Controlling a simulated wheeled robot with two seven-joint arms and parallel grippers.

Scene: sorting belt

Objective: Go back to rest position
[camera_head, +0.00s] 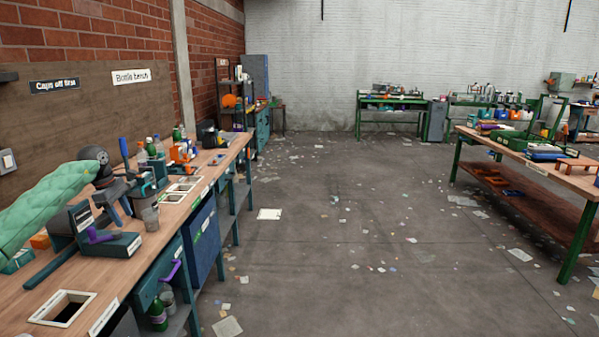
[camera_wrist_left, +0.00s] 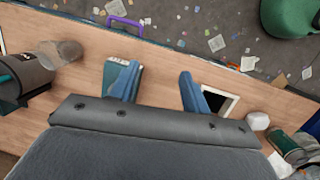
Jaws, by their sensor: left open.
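My left gripper (camera_head: 118,212) is above the long wooden bench on the left in the head view. Its arm, in a green quilted sleeve, comes in from the left edge. In the left wrist view its two blue fingers (camera_wrist_left: 158,85) stand wide apart with nothing held between them. The bench top (camera_wrist_left: 90,45) shows below them. My right gripper is not in view.
A teal and grey device (camera_head: 122,245) with a purple handle and a grey cup (camera_head: 150,218) stand near my left gripper. Bottles and tools crowd farther back. The littered floor (camera_head: 350,230) is open to the right.

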